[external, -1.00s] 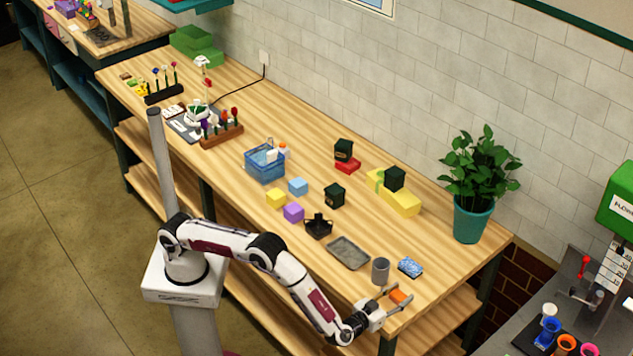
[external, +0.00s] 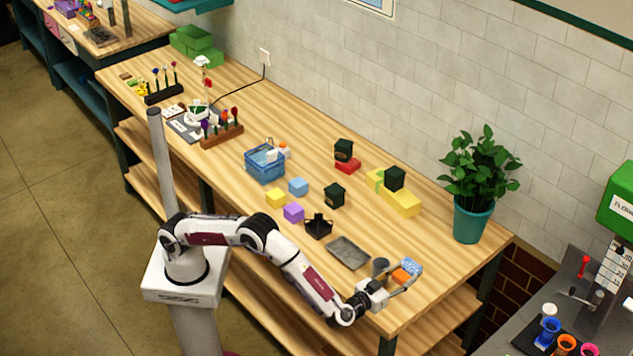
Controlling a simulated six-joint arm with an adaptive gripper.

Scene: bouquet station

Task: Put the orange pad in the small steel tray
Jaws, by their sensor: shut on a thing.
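The orange pad (external: 401,276) is between the fingers of my gripper (external: 404,277), which is shut on it. The pad shows just in front of the blue speckled sponge (external: 412,266); I cannot tell how high it is above the table. The small steel tray (external: 348,253) is a flat grey rectangle on the table, left of my gripper, and looks empty.
A grey steel cup (external: 379,268) stands between the tray and my gripper, its lower part hidden by the gripper. A black caddy (external: 318,226) stands left of the tray. A potted plant (external: 474,200) stands at the right end. Table behind the tray is clear.

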